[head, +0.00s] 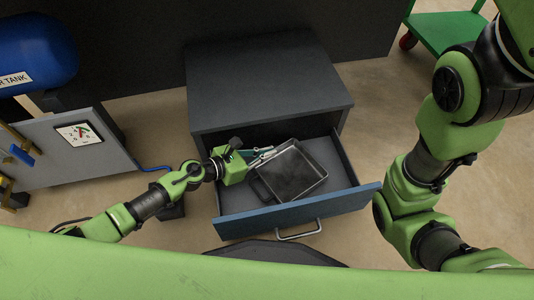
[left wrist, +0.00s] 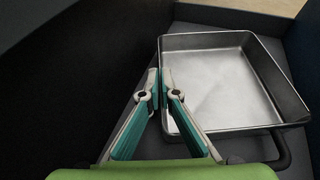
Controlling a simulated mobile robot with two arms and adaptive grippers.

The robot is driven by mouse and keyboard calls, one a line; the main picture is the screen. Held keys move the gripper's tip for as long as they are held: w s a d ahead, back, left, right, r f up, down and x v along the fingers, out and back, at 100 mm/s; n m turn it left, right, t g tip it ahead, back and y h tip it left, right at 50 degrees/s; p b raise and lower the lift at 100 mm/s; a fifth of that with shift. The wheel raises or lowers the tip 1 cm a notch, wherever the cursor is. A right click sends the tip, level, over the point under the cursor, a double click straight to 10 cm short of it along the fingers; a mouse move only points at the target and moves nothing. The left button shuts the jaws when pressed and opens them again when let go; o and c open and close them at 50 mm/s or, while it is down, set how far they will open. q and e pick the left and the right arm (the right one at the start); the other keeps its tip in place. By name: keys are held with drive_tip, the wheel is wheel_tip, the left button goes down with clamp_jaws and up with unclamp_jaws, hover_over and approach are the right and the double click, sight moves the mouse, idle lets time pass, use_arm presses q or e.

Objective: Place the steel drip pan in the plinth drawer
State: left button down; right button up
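The steel drip pan (head: 290,175) is a shallow grey metal tray with a dark handle. It is within the open plinth drawer (head: 343,203), turned at an angle to the drawer's sides. I cannot tell whether its base touches the drawer floor. My left gripper (head: 270,152) reaches in from the left at the pan's rim. In the left wrist view, the gripper's fingertips (left wrist: 159,76) are closed on the pan's left wall, one on each side, and the pan (left wrist: 225,75) looks empty. My right arm stands at the right of the head view, with its gripper out of sight.
The dark plinth cabinet (head: 265,85) stands above and behind the drawer. A green cart (head: 445,30) is at the back right. Bare floor shows around the cabinet.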

use_arm(q)
drive_tip(key=shift+f, duration=0.1)
drive_tip(key=c, duration=2.3)
unclamp_jaws()
